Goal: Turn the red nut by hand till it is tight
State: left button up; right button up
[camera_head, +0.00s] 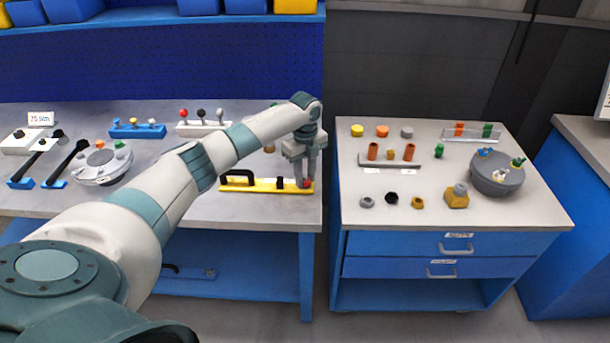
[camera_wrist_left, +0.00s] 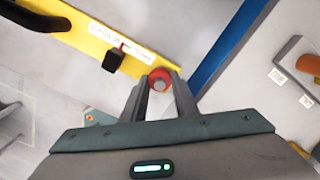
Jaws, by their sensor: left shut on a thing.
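The red nut (camera_head: 307,184) is at the right end of a yellow bar (camera_head: 262,186) on the left bench, near its front right corner. In the left wrist view the nut (camera_wrist_left: 160,74) shows as a red ring with a grey centre, between the fingertips. My left gripper (camera_head: 304,178) points down over that end and is shut on the nut; its fingers (camera_wrist_left: 161,88) partly cover it. The bar has a black handle (camera_head: 238,177), a black block (camera_head: 280,183) and a white label (camera_wrist_left: 118,42). My right gripper is not in view.
A grey-topped blue drawer cabinet (camera_head: 440,215) stands right of the bench across a narrow gap, with several small parts and a round grey shell (camera_head: 497,176) on top. Another flanged shell (camera_head: 103,165) and a blue rack (camera_head: 137,131) are further left on the bench.

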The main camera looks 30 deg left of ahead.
pick_arm(q)
jog(key=m, duration=0.3)
jog(key=shift+m, duration=0.4)
jog(key=m, duration=0.4)
jog(key=shift+a+b, duration=0.1)
jog(key=shift+b, duration=0.2)
jog(key=shift+m, duration=0.6)
dwell(0.5)
jog(key=o, duration=1.1)
